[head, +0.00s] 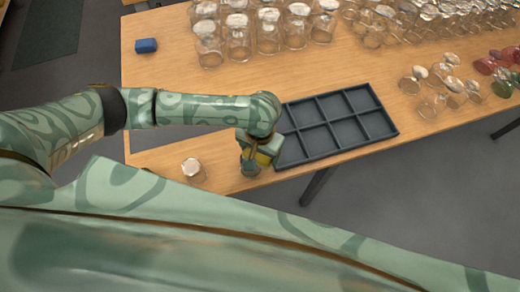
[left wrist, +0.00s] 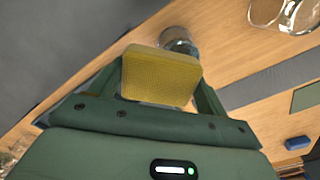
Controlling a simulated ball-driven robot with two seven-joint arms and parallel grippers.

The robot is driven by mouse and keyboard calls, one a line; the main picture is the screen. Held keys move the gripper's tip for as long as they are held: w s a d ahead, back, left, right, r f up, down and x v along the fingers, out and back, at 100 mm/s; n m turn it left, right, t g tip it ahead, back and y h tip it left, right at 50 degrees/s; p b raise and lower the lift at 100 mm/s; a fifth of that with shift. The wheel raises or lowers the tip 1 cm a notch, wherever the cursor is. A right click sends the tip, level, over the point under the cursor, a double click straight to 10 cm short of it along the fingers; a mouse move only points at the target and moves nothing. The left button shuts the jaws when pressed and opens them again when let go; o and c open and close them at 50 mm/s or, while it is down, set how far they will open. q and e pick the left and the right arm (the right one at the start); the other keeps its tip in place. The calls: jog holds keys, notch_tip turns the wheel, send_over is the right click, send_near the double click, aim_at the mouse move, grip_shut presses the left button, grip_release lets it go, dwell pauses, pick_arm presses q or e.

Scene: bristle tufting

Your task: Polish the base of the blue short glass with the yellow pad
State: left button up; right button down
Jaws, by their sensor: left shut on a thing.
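My left gripper (head: 250,165) is over the near edge of the table, just left of the tray. It is shut on the yellow pad (left wrist: 160,76), which fills the space between its fingers in the left wrist view. The pad also shows as a small yellow patch in the head view (head: 264,158). A grey-blue tinted glass (left wrist: 178,38) stands just beyond the pad in the left wrist view, partly hidden by it. I cannot tell whether they touch. This glass is not clearly visible in the head view. My right gripper is not in view.
Several glasses crowd the back and right. A blue block (head: 146,45) lies at the back left.

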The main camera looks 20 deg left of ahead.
pick_arm(q)
jog(key=shift+f, duration=0.95)
dwell(0.6)
